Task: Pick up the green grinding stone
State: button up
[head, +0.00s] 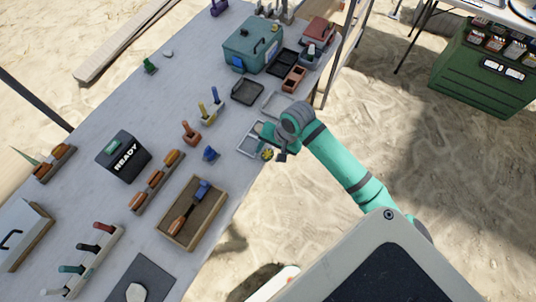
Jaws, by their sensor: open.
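A small dark green object (149,65) stands on the grey table near its far left edge. It is the only loose small green piece I can make out, and at this size I cannot confirm that it is the grinding stone. My gripper (272,145) is over the table's right edge, well to the right of and below the green object in the picture. It is open, and I see nothing held in it. Its fingertips are small and partly hidden by the wrist.
A black READY box (124,157), a wooden tray with a brush (171,234) and a teal case (249,46) stand on the table.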

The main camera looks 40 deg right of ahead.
jog(key=shift+w, duration=0.1)
jog(key=c, duration=1.1)
jog(key=shift+c, duration=0.3)
jog(key=shift+r, duration=0.6)
jog(key=s+d+r, duration=0.2)
jog(key=s+r, duration=0.4)
jog(key=s+d+r, duration=0.3)
jog(key=s+r, duration=0.2)
jog(key=s, duration=0.2)
jog(key=shift+d+r, duration=0.25)
jog(key=shift+r, duration=0.15)
